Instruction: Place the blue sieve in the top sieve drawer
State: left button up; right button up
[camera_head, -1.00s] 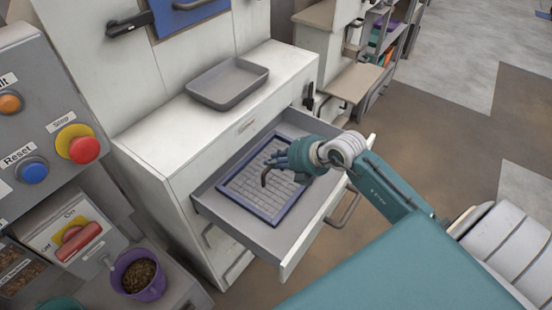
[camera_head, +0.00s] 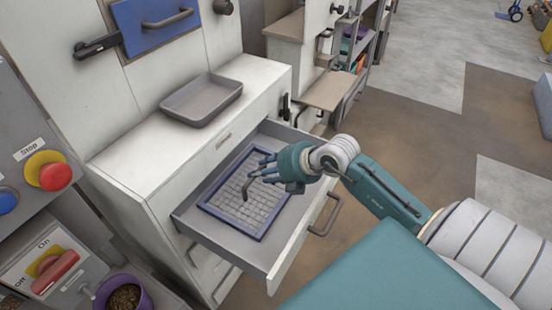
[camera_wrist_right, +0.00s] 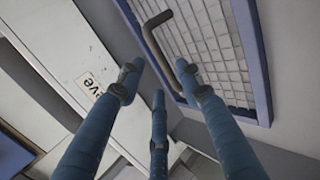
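The blue sieve (camera_head: 262,211), a blue frame with grey mesh and a dark bent handle (camera_head: 247,186), lies flat inside the pulled-out top drawer (camera_head: 195,232) of the white cabinet. My right gripper (camera_head: 262,171) is over the sieve near its handle, with its fingers spread and open. In the right wrist view the fingers (camera_wrist_right: 160,85) are apart, and the handle (camera_wrist_right: 152,42) shows beyond their tips, with the mesh (camera_wrist_right: 212,45) behind it. No finger is closed around it. My left gripper is not in view.
A grey tray (camera_head: 202,100) sits on the cabinet top. A blue panel with a handle (camera_head: 155,28) is on the machine above. Control buttons (camera_head: 47,171) and a purple bucket of pellets (camera_head: 122,295) are at left. Open floor lies at right.

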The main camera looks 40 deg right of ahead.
jog(key=v, duration=0.8)
dwell(0.4)
